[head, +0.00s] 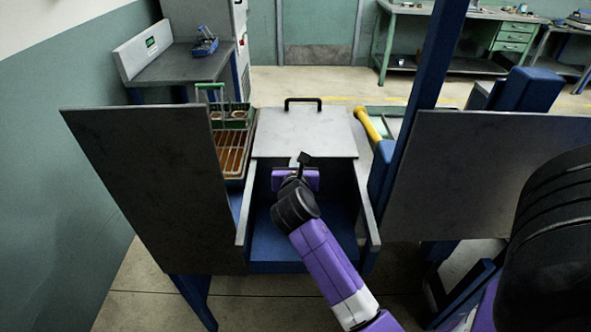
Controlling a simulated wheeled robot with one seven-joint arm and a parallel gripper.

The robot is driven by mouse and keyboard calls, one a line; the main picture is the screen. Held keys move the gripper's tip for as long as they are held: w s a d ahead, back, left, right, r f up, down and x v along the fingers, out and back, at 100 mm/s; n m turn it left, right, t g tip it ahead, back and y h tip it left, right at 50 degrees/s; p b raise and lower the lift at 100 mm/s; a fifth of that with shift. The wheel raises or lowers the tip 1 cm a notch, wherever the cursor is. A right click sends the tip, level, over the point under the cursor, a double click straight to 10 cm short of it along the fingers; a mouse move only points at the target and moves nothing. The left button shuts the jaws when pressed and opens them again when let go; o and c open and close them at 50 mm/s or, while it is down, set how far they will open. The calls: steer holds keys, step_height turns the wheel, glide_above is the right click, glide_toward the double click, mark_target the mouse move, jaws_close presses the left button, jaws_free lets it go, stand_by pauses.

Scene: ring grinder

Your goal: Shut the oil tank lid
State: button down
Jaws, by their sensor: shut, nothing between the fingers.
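The oil tank lid appears to be the flat grey panel (305,134) at the centre, with a black handle (303,100) on its far edge. It lies across the far part of a grey-walled housing with a blue interior (290,245). From this one view I cannot tell how far it is raised or tilted. My gripper (297,176), purple, is inside the housing's opening, close to the lid's near edge. It is shut and holds nothing. Its fingertips are largely hidden by my own wrist, and I cannot tell whether it touches the lid.
Large dark grey panels stand on the left (155,185) and right (480,175) of the housing. A basket of brown parts (232,155) is at its left. A blue post (422,100) and a yellow cylinder (368,124) are at its right. Open floor lies beyond.

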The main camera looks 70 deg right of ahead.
mark_target(295, 152)
steer(key=shift+d, duration=0.2)
steer(key=shift+w+d+r+p, duration=0.15)
steer(key=shift+d+p, duration=0.2)
steer(key=shift+p, duration=0.1)
steer(key=shift+w+d+r+p, duration=0.15)
steer(key=shift+d+p, duration=0.15)
steer(key=shift+p, duration=0.15)
steer(key=shift+w+d+f+p, duration=0.3)
steer(key=shift+d+p, duration=0.15)
steer(key=shift+d, duration=0.15)
steer(key=shift+r, duration=0.1)
